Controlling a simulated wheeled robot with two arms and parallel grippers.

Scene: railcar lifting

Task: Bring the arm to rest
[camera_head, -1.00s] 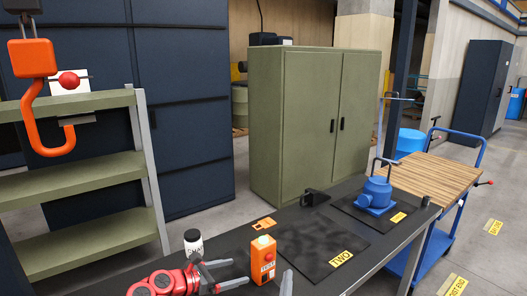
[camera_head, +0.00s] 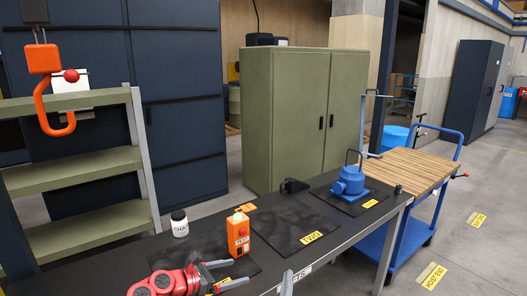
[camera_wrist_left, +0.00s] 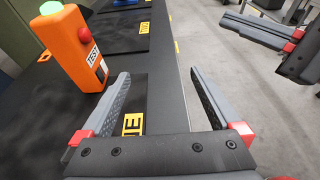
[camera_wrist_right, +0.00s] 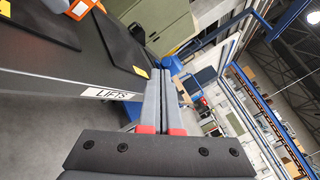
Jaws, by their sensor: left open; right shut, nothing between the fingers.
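My left gripper (camera_head: 226,274) is open and empty, low over the near end of the dark bench (camera_head: 335,232). In the left wrist view its two fingers (camera_wrist_left: 163,78) stand apart with bench surface and edge between them. My right gripper (camera_head: 287,284) shows only as a grey tip at the bottom of the head view. In the right wrist view its fingers (camera_wrist_right: 161,76) are together with nothing between them, beside the bench's front edge. The right gripper also shows at the upper right of the left wrist view (camera_wrist_left: 275,32).
An orange test box (camera_head: 238,236) stands upright just beyond the left gripper, with a white jar (camera_head: 179,225) nearby. A blue lifting piece (camera_head: 349,181) sits on a far pad. An orange hook (camera_head: 50,110) hangs at left.

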